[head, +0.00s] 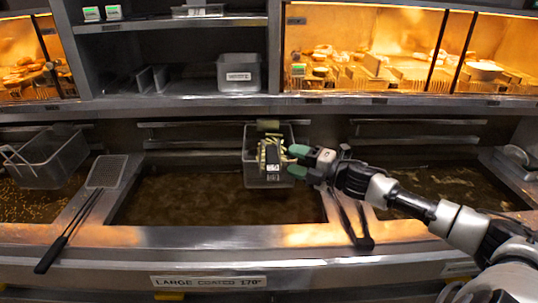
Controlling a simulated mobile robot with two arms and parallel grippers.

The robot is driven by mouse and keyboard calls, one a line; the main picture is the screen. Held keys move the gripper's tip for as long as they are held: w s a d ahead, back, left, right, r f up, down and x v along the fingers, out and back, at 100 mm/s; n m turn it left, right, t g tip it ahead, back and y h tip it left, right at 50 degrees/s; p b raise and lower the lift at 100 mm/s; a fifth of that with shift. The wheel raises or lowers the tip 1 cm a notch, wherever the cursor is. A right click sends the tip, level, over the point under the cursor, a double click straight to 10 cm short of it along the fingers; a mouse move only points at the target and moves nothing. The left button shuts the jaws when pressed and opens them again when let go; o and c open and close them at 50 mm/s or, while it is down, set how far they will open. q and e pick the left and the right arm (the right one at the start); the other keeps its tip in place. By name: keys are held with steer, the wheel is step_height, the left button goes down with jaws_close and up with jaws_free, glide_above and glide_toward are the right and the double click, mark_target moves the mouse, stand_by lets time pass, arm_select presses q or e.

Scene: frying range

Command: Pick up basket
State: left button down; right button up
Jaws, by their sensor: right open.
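A grey fry basket (254,179) hangs at the back of the middle oil vat, at its right part. A handle-like part with a label faces me at its front. My right gripper (289,160) is open, with its green-padded fingers in front of the basket's right side, close to that part. The gripper hides some of the basket, and I cannot tell whether it touches. A second basket (47,162) sits over the left vat, tilted. My left gripper is not in view.
A flat skimmer (106,172) with a long black handle lies on the divider left of the middle vat. A black-handled tool (357,232) lies on the right divider, below my right arm. Shelves and lit food warmers (365,50) stand behind. The middle vat's oil surface (200,198) is clear.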

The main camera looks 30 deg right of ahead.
mark_target(274, 150)
steer(key=p+x, duration=0.1)
steer(key=x, duration=0.1)
steer(key=p+x, duration=0.1)
steer(key=x, duration=0.1)
steer(key=r+p+x, duration=0.1)
steer(key=p+x, duration=0.1)
steer(key=shift+w, duration=0.2)
steer(key=shift+w+a+f, duration=0.1)
steer(key=shift+w+f, duration=0.05)
steer(key=shift+w, duration=0.05)
steer(key=shift+s, duration=0.1)
steer(key=shift+c, duration=0.4)
jaws_close()
